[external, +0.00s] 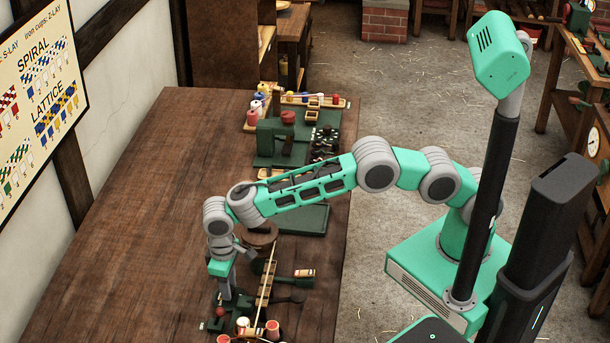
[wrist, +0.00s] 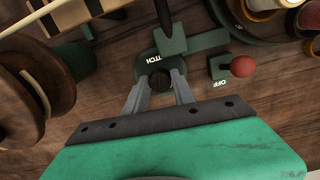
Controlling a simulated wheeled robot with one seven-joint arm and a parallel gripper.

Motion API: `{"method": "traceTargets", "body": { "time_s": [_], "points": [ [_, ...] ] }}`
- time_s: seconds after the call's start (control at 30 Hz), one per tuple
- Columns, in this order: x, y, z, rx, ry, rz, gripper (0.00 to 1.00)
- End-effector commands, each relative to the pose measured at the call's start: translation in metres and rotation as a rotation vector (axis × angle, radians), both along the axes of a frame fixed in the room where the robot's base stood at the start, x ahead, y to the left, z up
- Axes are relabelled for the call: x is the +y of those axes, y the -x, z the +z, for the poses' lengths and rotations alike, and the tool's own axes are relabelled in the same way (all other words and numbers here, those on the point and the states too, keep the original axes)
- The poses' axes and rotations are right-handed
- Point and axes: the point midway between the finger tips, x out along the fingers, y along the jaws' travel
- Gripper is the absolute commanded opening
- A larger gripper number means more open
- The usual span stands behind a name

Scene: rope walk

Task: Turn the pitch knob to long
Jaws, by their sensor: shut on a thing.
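My gripper (external: 225,292) points down at the front end of the bench, over the green machine. In the wrist view its two grey fingers (wrist: 160,90) are shut on the dark round pitch knob (wrist: 160,80), one finger on each side. A green plate around the knob carries white lettering (wrist: 155,62), of which "ITCH" can be read. No "long" mark can be made out, and the knob's pointer is hidden or too dark to see. In the external view my gripper and wrist hide the knob.
A red ball-topped lever (wrist: 243,66) with an "OFF" label stands just right of the knob. A wooden spool (wrist: 20,110) is close on the left. Bobbins (external: 272,328) stand at the machine's front. The left part of the wooden bench (external: 130,230) is clear.

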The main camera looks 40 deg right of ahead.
Motion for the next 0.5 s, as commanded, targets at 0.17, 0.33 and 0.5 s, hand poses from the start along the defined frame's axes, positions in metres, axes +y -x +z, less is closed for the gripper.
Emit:
{"method": "traceTargets", "body": {
  "time_s": [0.17,0.33,0.5],
  "points": [
    [0.0007,-0.0005,0.0003,-0.002,-0.003,0.113,0.0],
    [0.0006,-0.0005,0.0006,-0.002,-0.003,0.187,0.0],
    [0.0005,-0.0005,0.0009,-0.001,-0.003,0.224,0.0]
  ]
}}
